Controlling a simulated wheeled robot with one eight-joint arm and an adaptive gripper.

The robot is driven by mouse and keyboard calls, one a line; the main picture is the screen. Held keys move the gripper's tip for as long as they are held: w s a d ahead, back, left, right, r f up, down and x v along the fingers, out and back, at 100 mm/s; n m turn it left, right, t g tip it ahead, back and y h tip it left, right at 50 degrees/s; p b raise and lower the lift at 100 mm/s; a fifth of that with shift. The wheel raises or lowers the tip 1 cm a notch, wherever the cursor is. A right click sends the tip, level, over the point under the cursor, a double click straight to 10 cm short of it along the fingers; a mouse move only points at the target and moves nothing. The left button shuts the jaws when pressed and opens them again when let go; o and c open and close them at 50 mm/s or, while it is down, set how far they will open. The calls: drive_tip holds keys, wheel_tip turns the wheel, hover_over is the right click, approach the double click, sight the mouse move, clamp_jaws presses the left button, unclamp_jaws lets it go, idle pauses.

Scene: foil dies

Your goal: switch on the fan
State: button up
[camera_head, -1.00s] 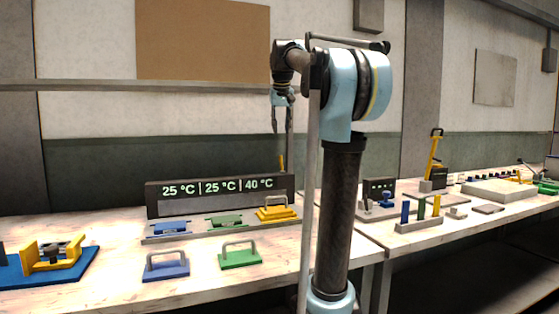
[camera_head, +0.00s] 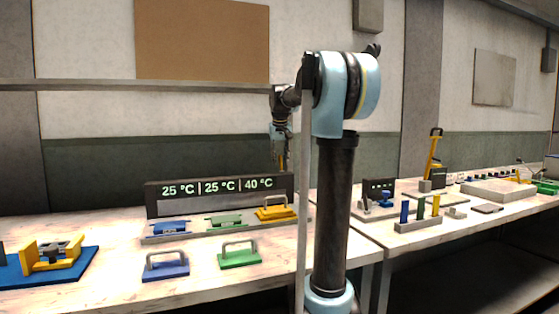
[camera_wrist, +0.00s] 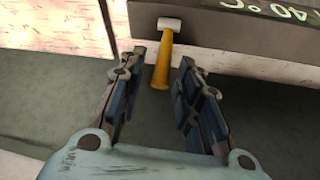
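The dark display box (camera_head: 220,208) reads 25 °C, 25 °C and 40 °C; it also shows in the wrist view (camera_wrist: 230,28). A yellow lever (camera_wrist: 161,70) with a pale end cap projects from the box in the wrist view. I cannot tell if it is the fan switch, and no fan is recognisable. My gripper (camera_head: 280,160) is above the right end of the box. In the wrist view my gripper (camera_wrist: 162,57) is open, its fingers on either side of the lever, with gaps showing. Whether the lever lies at fingertip depth is unclear.
Blue, green and yellow dies (camera_head: 276,211) stand on a ledge before the box. A blue handled plate (camera_head: 166,265) and a green one (camera_head: 240,255) lie in front. A yellow fixture on a blue base (camera_head: 50,258) is at left. More fixtures stand on the right table (camera_head: 470,218).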

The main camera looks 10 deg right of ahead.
drive_tip(key=shift+f, duration=0.1)
clamp_jaws()
drive_tip(key=shift+s, duration=0.1)
drive_tip(key=t, duration=0.1)
drive_tip(key=s+t, duration=0.2)
drive_tip(key=shift+s+d+r+t+y, duration=0.1)
drive_tip(key=shift+d+r+t+y, duration=0.1)
drive_tip(key=shift+d+t+y, duration=0.15)
drive_tip(key=shift+s+d+f+m+t+y, duration=0.15)
drive_tip(key=shift+s+t, duration=0.4)
drive_tip(key=shift+t, duration=0.5)
drive_tip(key=shift+s+a+f+m+t+y, duration=0.15)
drive_tip(key=shift+s+t, duration=0.4)
drive_tip(key=shift+t, duration=0.45)
drive_tip(key=shift+s+d, duration=0.1)
unclamp_jaws()
drive_tip(key=shift+r, duration=0.1)
